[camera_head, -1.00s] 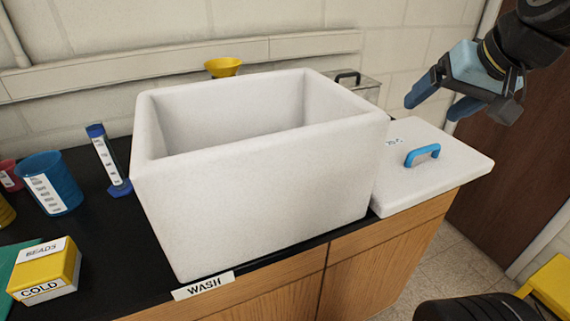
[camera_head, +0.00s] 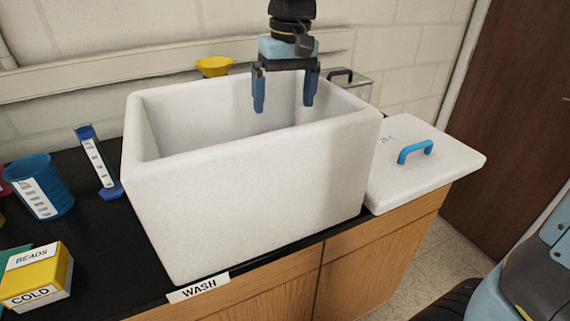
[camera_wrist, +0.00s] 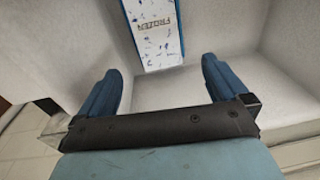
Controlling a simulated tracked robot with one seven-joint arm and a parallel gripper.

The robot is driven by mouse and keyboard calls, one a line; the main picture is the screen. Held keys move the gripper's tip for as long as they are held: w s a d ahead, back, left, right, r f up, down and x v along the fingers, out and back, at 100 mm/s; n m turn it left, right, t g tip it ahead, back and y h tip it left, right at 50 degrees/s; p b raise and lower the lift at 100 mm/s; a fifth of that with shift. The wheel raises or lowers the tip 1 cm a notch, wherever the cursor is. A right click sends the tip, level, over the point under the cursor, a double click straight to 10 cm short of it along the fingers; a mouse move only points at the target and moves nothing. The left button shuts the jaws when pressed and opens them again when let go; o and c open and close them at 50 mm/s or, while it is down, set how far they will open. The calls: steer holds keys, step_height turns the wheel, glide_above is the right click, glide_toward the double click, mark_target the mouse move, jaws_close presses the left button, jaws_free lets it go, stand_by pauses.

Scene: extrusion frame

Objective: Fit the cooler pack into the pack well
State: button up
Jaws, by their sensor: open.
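A blue-edged pack with a white frosty face marked FROZEN (camera_wrist: 158,28) shows at the top of the wrist view, inside the white foam box. It looks like the cooler pack; its upper end is cut off by the picture edge. The head view does not show it, as the white foam box (camera_head: 245,205) hides its own floor. My gripper (camera_head: 284,103) points down into the open box, its fingertips below the far rim level in the picture. In the wrist view my gripper (camera_wrist: 161,75) is open and empty, with the pack ahead between the fingers, apart from them. I cannot make out a pack well.
The foam lid with a blue handle (camera_head: 416,151) lies right of the box. A yellow-and-white BEADS box (camera_head: 38,273), a blue beaker (camera_head: 40,187) and a cylinder (camera_head: 97,163) stand left. A yellow funnel (camera_head: 214,66) and metal container (camera_head: 350,83) are behind.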

steer(key=shift+h, duration=0.5)
steer(key=f, duration=0.9)
steer(key=shift+a, duration=0.2)
steer(key=shift+w+a+f, duration=0.1)
steer(key=shift+w+f, duration=0.05)
steer(key=shift+f, duration=2.65)
steer(key=c, duration=1.2)
steer(key=shift+o, duration=0.2)
step_height(320, 180, up, 10)
steer(key=shift+g, duration=0.5)
steer(key=shift+s+f, duration=0.15)
steer(key=shift+f, duration=1.95)
steer(key=shift+s+f, duration=0.1)
steer(key=shift+f, duration=1.95)
